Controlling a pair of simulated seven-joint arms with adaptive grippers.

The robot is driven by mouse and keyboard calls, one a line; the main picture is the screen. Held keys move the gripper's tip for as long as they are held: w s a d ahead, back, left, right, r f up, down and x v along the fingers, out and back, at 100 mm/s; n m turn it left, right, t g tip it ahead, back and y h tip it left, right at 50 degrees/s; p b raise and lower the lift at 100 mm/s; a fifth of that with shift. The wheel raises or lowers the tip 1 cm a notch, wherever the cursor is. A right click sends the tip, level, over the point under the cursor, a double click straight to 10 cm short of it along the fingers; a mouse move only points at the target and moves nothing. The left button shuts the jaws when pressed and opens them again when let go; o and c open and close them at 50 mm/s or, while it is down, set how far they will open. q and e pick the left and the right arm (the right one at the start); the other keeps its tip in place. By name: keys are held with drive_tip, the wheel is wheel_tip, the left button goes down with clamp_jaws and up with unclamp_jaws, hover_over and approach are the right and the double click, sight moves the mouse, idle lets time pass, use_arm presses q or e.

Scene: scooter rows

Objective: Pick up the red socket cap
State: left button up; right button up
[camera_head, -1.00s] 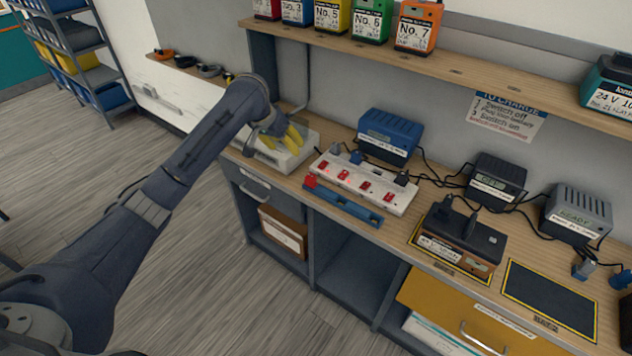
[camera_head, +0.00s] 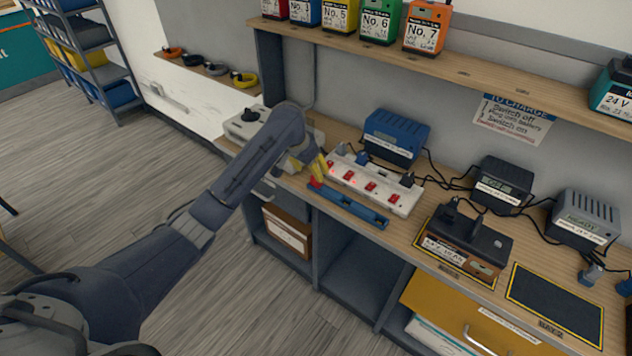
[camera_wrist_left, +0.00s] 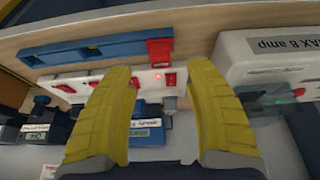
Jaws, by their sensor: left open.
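The red socket cap (camera_head: 316,183) sits at the left end of the blue rack (camera_head: 347,206) at the front of the bench. It also shows in the left wrist view (camera_wrist_left: 159,52), at the rack's right end there. My left gripper (camera_head: 318,168) is just above and beside the cap, and its yellow fingers partly hide it in the head view. In the left wrist view the fingers (camera_wrist_left: 161,70) are apart with nothing between them, and the cap lies just beyond their tips. My right gripper is in neither view.
The white power strip (camera_head: 404,200) with red switches and plugs lies right behind the rack. A white box (camera_head: 243,124) stands at the left bench end. A blue charger (camera_head: 395,135) is behind the strip. A brown-black battery pack (camera_head: 465,244) is to the right.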

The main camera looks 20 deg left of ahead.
sight(316, 181)
use_arm(q)
drive_tip(key=shift+x, duration=3.45)
drive_tip(key=shift+c, duration=0.3)
clamp_jaws()
